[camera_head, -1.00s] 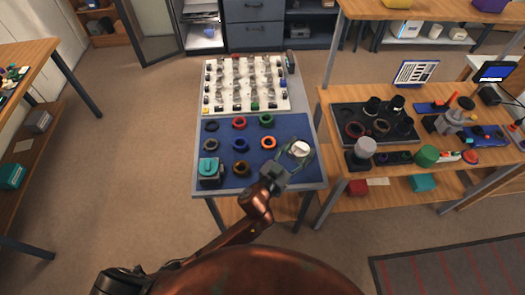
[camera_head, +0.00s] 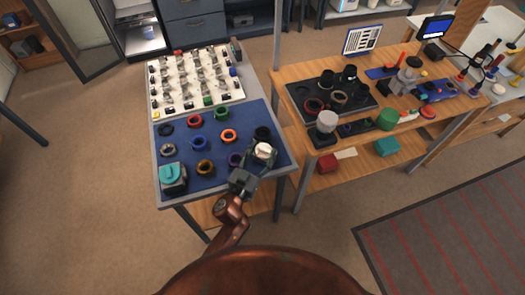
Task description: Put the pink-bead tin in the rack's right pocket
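My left gripper (camera_head: 263,157) is over the near right part of the blue mat (camera_head: 185,142). Its fingers are closed around a small white-topped round thing (camera_head: 264,150), which may be the tin. No pink bead can be made out on it, and its lower part is hidden by the fingers. A dark tray (camera_head: 362,103) with several round pockets and rings stands on the wooden bench to the right. I cannot tell for sure whether this is the rack. My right gripper is out of view.
Coloured rings, among them an orange ring (camera_head: 228,135) and a black ring (camera_head: 262,133), lie on the mat. A teal-topped block (camera_head: 172,177) sits at its near left corner. A white cylinder (camera_head: 326,122) and a green cylinder (camera_head: 387,118) stand along the bench front.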

